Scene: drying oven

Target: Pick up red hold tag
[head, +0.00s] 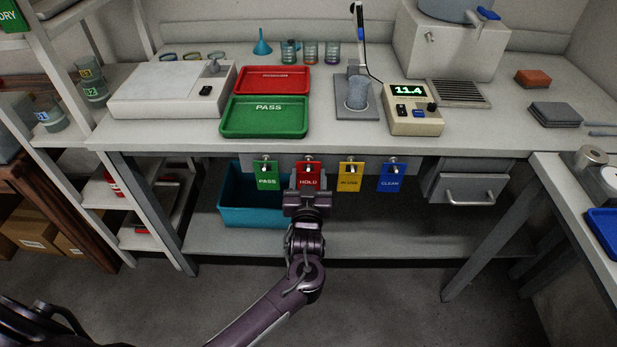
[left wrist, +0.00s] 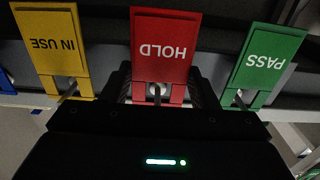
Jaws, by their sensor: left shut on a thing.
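The red HOLD tag (head: 309,178) hangs at a peg on the rail under the bench's front edge, between the green PASS tag (head: 267,176) and the yellow IN USE tag (head: 350,177). My left gripper (head: 306,192) is at the red tag and shut on it. In the left wrist view the red tag (left wrist: 164,48) appears upside down, between the two fingers, with its peg showing through the hole. The lower part of the tag is hidden by the gripper in the head view. My right gripper is not in view.
A blue CLEAN tag (head: 391,178) hangs at the right of the row. A teal bin (head: 236,212) stands on the lower shelf behind my gripper. Above are a red tray (head: 272,80) and a green PASS tray (head: 262,122). A drawer (head: 466,188) is at right.

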